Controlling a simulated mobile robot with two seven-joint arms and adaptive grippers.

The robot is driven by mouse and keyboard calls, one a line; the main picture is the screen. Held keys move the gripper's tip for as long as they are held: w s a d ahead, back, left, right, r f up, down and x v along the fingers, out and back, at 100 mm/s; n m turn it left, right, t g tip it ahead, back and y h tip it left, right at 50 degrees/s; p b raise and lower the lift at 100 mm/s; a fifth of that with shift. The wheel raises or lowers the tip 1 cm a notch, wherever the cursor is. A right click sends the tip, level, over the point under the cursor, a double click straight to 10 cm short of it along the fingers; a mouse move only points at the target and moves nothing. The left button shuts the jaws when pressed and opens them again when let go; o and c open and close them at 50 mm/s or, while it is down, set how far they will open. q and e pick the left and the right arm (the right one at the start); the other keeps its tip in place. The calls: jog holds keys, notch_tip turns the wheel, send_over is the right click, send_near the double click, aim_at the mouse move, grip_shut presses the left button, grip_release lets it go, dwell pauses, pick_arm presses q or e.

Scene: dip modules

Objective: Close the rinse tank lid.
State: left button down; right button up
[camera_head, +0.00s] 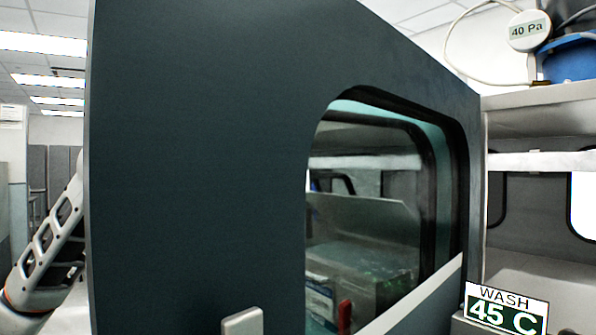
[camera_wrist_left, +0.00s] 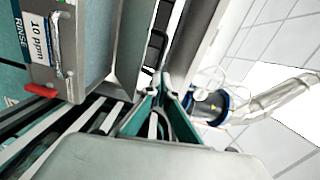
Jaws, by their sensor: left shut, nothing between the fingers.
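The rinse tank (camera_wrist_left: 85,30) is a grey box at the upper left of the left wrist view, with a "RINSE 10 ppm" label (camera_wrist_left: 36,35). A pale flat panel (camera_wrist_left: 132,45) stands beside it and may be its lid; I cannot tell for sure. My left gripper (camera_wrist_left: 160,82) is shut and empty near the lower end of that panel; contact is unclear. In the head view, a tilted grey panel (camera_head: 365,220) shows through a window, possibly the same lid. My left arm shows at the left edge, its gripper hidden. My right gripper is not in view.
A large dark door panel (camera_head: 200,150) with a window blocks most of the head view. A "WASH 45 C" sign (camera_head: 506,311) is at the lower right, a "40 Pa" gauge (camera_head: 528,31) above a shelf (camera_head: 540,97). A red piece (camera_wrist_left: 40,90) sits below the rinse label.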

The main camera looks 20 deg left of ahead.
pick_arm(q)
jog(key=w+d+r+n+g+y+p, duration=0.25)
jog(key=d+r+n+p, duration=0.4)
jog(key=n, duration=1.05)
jog(key=shift+m+h, duration=0.3)
jog(key=shift+h, duration=0.15)
jog(key=x, duration=0.2)
jog(key=r+x, duration=0.1)
jog(key=x, duration=0.5)
jog(key=shift+w+d+r, duration=0.15)
jog(key=shift+w+d, duration=0.15)
jog(key=shift+d, duration=0.05)
jog(key=shift+s+a+f, duration=0.25)
jog(key=shift+f, duration=0.35)
jog(key=shift+s+a+f, duration=0.25)
jog(key=shift+a+f, duration=0.05)
jog(key=shift+f, duration=0.3)
jog(key=shift+s+a+f, duration=0.2)
jog(key=shift+s+f, duration=0.15)
jog(key=shift+f, duration=0.15)
jog(key=shift+a, duration=0.15)
